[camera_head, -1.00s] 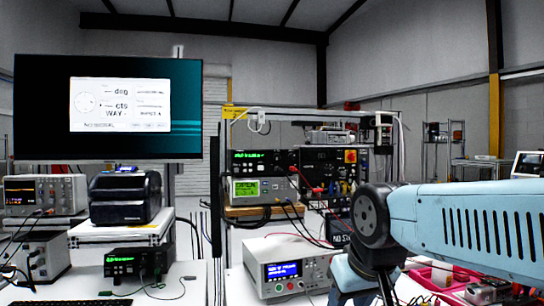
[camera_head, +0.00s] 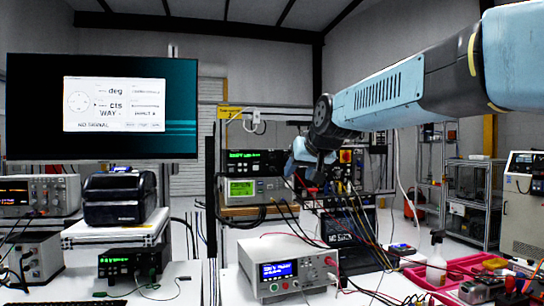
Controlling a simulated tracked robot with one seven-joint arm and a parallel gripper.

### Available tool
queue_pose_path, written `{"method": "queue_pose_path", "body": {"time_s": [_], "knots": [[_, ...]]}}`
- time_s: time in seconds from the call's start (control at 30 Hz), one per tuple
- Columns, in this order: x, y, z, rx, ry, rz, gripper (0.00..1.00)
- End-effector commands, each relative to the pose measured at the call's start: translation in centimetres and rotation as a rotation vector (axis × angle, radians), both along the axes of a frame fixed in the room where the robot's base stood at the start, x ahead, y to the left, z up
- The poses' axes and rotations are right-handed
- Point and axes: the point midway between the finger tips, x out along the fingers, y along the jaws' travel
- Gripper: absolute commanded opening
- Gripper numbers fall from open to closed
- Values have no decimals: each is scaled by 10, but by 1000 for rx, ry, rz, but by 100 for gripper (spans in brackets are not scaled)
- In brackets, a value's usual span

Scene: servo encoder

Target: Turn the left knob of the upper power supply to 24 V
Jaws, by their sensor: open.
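Two stacked instruments stand on the shelf of the rack. The upper one is a black unit (camera_head: 248,162) with a green display; under it is a grey unit (camera_head: 250,190) with a lit green screen. I take the black one as the upper power supply. Its knobs are too small to make out, and its right end is close to or behind my arm's end. My gripper (camera_head: 308,178) hangs in front of the rack, to the right of the stack. It looks open and empty, but its fingers are small and dark against the equipment. I see no contact with the supply.
A white bench instrument (camera_head: 288,268) with a blue screen stands on the bench below. Cables hang in front of the rack. A large monitor (camera_head: 180,110) stands at the left.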

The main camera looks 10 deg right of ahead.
Motion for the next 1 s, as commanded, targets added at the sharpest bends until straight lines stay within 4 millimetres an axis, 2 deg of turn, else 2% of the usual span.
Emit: {"method": "queue_pose_path", "body": {"time_s": [0.03,0.1,0.2,0.37,0.5,0.67,1.0], "knots": [[24,1,16,5,-38,-5,52],[51,0,37,13,-93,-14,52],[81,-1,60,17,-155,-24,52],[107,0,81,20,-213,-33,52],[117,0,83,21,-225,-35,52],[134,1,75,21,-223,-36,52],[185,5,54,21,-223,-36,52]]}}
